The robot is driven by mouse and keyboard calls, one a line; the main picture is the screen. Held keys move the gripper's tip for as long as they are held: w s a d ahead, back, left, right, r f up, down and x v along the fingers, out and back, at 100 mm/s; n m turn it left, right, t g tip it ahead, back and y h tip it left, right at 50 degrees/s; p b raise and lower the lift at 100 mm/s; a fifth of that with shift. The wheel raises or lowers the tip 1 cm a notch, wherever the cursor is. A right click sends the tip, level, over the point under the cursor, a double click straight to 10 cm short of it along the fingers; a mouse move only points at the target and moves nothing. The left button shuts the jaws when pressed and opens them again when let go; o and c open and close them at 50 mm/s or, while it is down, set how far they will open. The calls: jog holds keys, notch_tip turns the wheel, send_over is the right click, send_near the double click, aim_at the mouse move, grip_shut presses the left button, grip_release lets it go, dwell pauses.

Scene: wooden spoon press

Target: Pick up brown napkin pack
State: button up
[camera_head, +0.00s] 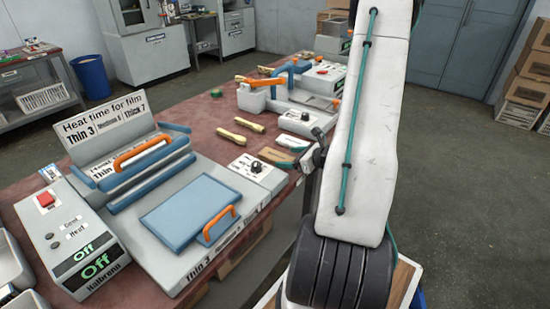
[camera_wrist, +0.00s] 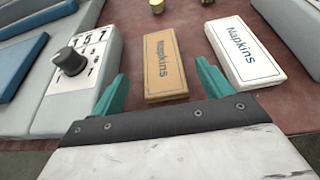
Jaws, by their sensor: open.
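The brown napkin pack (camera_wrist: 163,62) lies flat on the table in the wrist view, its printed "Napkins" label facing up. It also shows in the head view (camera_head: 277,156), near the table's front edge. My gripper (camera_wrist: 162,84) is open, with one teal finger to the left of the pack's near end and one to the right. The pack's near end lies between the fingers in the picture. I cannot tell the height of the fingers above the table. Nothing is held.
A white napkin pack (camera_wrist: 243,52) lies close on the right of my right finger. A grey control box with a black knob (camera_wrist: 72,62) stands close on the left. In the head view, wooden spoons (camera_head: 249,125) lie beyond, and a blue-and-grey press (camera_head: 188,210) stands at the left.

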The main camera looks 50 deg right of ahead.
aim_at(277, 156)
jog(key=shift+d+x, duration=0.2)
jog(key=shift+x, duration=1.65)
jog(key=shift+a, duration=0.1)
jog(key=c, duration=1)
jog(key=shift+c, duration=0.2)
jog(key=shift+r, duration=0.15)
